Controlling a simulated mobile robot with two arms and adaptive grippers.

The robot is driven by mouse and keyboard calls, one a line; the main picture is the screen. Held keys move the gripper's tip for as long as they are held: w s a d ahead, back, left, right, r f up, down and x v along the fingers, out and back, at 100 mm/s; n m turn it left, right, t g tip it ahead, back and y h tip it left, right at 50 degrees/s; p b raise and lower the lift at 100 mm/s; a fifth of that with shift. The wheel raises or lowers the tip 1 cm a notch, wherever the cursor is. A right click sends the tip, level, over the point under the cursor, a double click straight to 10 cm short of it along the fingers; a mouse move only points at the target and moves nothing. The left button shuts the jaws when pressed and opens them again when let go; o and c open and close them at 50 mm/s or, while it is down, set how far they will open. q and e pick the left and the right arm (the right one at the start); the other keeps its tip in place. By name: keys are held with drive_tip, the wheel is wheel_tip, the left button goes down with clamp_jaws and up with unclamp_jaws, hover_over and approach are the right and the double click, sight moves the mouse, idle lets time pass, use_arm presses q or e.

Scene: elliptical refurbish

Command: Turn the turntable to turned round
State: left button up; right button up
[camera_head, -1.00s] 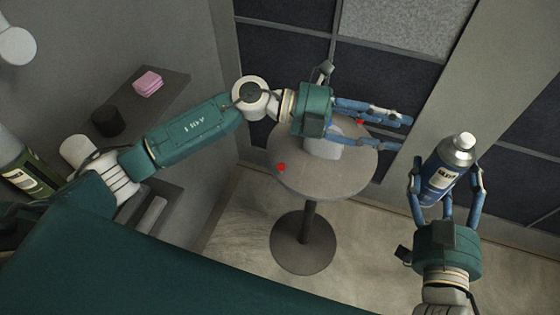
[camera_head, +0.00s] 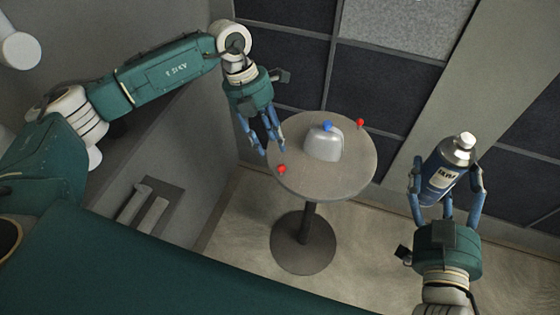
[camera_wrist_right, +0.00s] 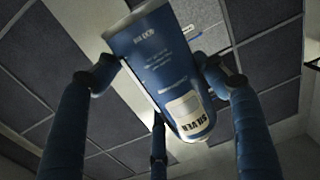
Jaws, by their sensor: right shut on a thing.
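The turntable is a round grey disc (camera_head: 345,180) on a dark pedestal in the head view. Two red knobs stand at its rim, one at the near left (camera_head: 281,169) and one at the far right (camera_head: 360,123). A silver dome (camera_head: 323,145) with a blue knob on top sits on the disc. My left gripper (camera_head: 272,152) is at the disc's left edge, just behind the near red knob, with fingers apart and nothing visible between them. My right gripper (camera_head: 447,190) is shut on a blue can with a silver top (camera_head: 440,177), which also shows in the right wrist view (camera_wrist_right: 170,70).
A dark panelled wall (camera_head: 385,85) stands close behind the turntable. A grey wall is on the left, with a small dark shelf (camera_head: 150,205) low beside it. Floor (camera_head: 255,220) is open around the pedestal. The right gripper and can are clear of the disc.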

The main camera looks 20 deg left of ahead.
sight(280, 165)
use_arm(q)
drive_tip(key=p+x, duration=0.3)
drive_tip(key=x, duration=0.5)
drive_tip(key=shift+d+f, duration=0.15)
drive_tip(key=shift+f, duration=0.45)
clamp_jaws()
